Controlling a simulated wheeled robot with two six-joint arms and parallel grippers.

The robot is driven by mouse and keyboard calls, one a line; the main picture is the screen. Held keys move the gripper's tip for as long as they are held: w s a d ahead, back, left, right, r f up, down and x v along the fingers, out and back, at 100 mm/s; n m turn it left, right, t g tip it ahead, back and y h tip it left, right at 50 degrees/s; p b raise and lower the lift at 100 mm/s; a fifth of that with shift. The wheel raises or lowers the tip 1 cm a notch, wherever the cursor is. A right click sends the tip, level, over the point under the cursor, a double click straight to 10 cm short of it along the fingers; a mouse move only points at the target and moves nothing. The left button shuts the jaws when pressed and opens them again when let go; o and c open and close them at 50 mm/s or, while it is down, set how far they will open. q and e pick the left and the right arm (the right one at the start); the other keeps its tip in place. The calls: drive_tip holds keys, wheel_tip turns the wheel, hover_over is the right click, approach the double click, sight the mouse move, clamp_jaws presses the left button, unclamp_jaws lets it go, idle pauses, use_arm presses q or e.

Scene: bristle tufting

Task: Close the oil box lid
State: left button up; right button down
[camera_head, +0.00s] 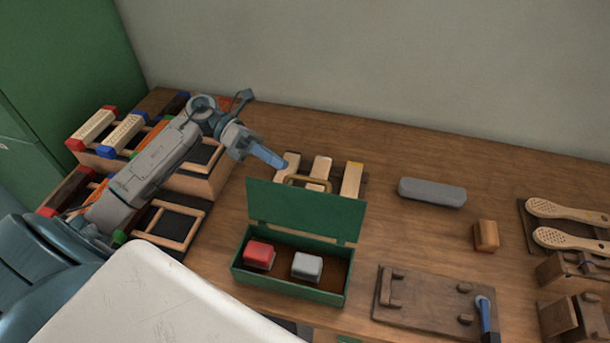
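The green oil box (288,287) stands on the table with its lid (300,210) raised, upright along the back edge. A brass-coloured handle (308,182) shows at the lid's top edge. Inside the box lie a red block (259,254) and a light grey block (307,266). My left gripper (283,162) is above and behind the raised lid, to its upper left in the picture, apart from it. I see its blue-grey fingers edge-on as one wedge, with nothing visibly held.
Pale wooden pieces (318,172) lie behind the lid. A grey bar (432,192) and a brown block (486,235) lie to the right. A wooden fixture board (425,301) sits right of the box. Racks with brushes (125,133) fill the left. The back table middle is clear.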

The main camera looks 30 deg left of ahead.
sight(305, 179)
use_arm(q)
drive_tip(key=p+x, duration=0.2)
drive_tip(key=x, duration=0.4)
drive_tip(key=shift+w+d, duration=0.1)
drive_tip(key=shift+d, duration=0.05)
drive_tip(key=shift+d+f, duration=0.25)
drive_tip(key=shift+d, duration=0.4)
clamp_jaws()
